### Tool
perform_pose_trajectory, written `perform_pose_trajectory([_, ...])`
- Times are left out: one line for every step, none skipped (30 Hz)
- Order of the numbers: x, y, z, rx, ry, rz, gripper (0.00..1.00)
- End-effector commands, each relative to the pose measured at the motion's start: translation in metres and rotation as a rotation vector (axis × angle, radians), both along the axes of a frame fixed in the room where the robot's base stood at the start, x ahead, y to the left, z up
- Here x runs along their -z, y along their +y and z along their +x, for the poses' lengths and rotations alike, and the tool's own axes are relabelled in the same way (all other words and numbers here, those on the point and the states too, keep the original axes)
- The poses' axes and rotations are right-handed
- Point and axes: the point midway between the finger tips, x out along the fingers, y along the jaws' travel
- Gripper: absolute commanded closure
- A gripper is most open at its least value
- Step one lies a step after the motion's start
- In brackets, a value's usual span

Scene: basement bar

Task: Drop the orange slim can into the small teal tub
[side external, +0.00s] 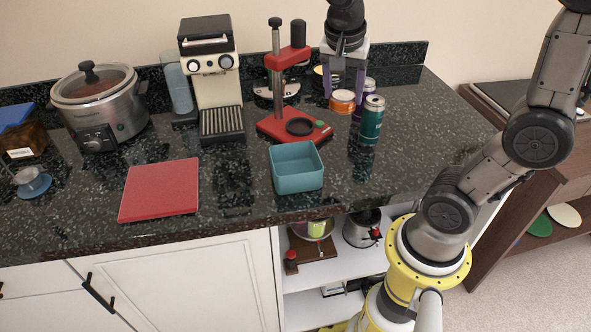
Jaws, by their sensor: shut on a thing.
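The orange can (342,102) is at the back right of the counter, its top facing the camera, between the fingers of my gripper (345,92). My gripper points down and is shut on the can. I cannot tell whether the can touches the counter. The small teal tub (296,181) stands near the counter's front edge, left of and nearer the camera than my gripper. It is square and open on top, and its visible inside looks empty.
A teal can (372,121) stands just right of the orange can, with a purple can (369,88) behind. A red press stand (294,128) is behind the tub. A coffee machine (212,80), slow cooker (100,108) and red board (160,190) are left.

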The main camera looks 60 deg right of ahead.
Motion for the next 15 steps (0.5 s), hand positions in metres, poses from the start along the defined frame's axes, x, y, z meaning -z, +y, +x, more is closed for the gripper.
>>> perform_pose_trajectory([0.0, 0.0, 0.0, 0.006, 0.0, 0.0, 0.96])
perform_pose_trajectory([0.0, 0.0, 0.001, 0.014, 0.0, 0.0, 0.96])
perform_pose_trajectory([-0.001, 0.0, 0.002, 0.03, 0.0, 0.0, 0.96])
perform_pose_trajectory([-0.001, 0.0, 0.003, 0.05, -0.001, 0.0, 0.96])
perform_pose_trajectory([0.0, 0.0, 0.006, 0.068, 0.002, 0.0, 0.96])
perform_pose_trajectory([0.001, 0.002, 0.01, 0.094, 0.003, 0.0, 0.96])
perform_pose_trajectory([0.004, 0.007, 0.016, 0.103, 0.005, 0.0, 0.96])
perform_pose_trajectory([0.007, 0.012, 0.022, 0.111, 0.007, 0.001, 0.96])
perform_pose_trajectory([0.012, 0.02, 0.029, 0.113, 0.006, 0.0, 0.96])
perform_pose_trajectory([0.015, 0.026, 0.034, 0.111, 0.006, 0.0, 0.96])
perform_pose_trajectory([0.018, 0.033, 0.039, 0.105, 0.005, 0.0, 0.96])
perform_pose_trajectory([0.022, 0.041, 0.044, 0.095, 0.004, 0.0, 0.96])
perform_pose_trajectory([0.025, 0.048, 0.047, 0.084, 0.004, 0.0, 0.96])
perform_pose_trajectory([0.028, 0.053, 0.05, 0.076, 0.004, 0.0, 0.96])
perform_pose_trajectory([0.032, 0.06, 0.052, 0.053, 0.004, 0.0, 0.96])
